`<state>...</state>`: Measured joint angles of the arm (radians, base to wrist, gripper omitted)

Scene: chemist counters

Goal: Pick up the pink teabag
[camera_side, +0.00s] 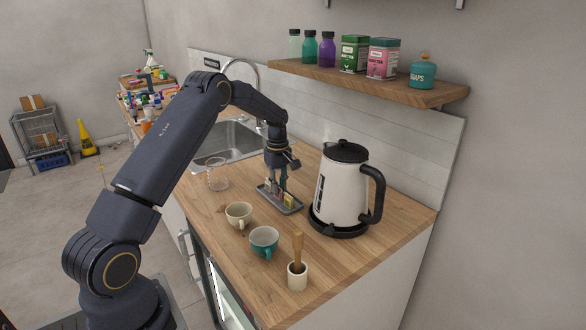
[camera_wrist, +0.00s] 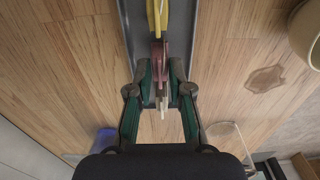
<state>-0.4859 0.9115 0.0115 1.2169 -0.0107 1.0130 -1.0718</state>
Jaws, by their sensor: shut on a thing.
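In the side view a small grey tray (camera_side: 293,209) sits on the wooden counter with several small upright teabags in it. My gripper (camera_side: 278,191) points straight down into the tray. In the wrist view my gripper (camera_wrist: 161,88) has its two green-padded fingers closed around a dull pink teabag (camera_wrist: 159,50). A yellow teabag (camera_wrist: 157,14) stands just beyond it in the tray (camera_wrist: 133,22), and also shows in the side view (camera_side: 289,201). A pale strip shows between the fingertips; what it belongs to is unclear. The fingers hide part of the pink teabag.
A white kettle (camera_side: 342,190) stands close right of the tray. A cream cup (camera_side: 239,214), a teal cup (camera_side: 264,241) and a pot with a wooden pestle (camera_side: 297,274) stand in front. A clear glass (camera_side: 217,174) is at left. A shelf (camera_side: 370,84) overhangs behind.

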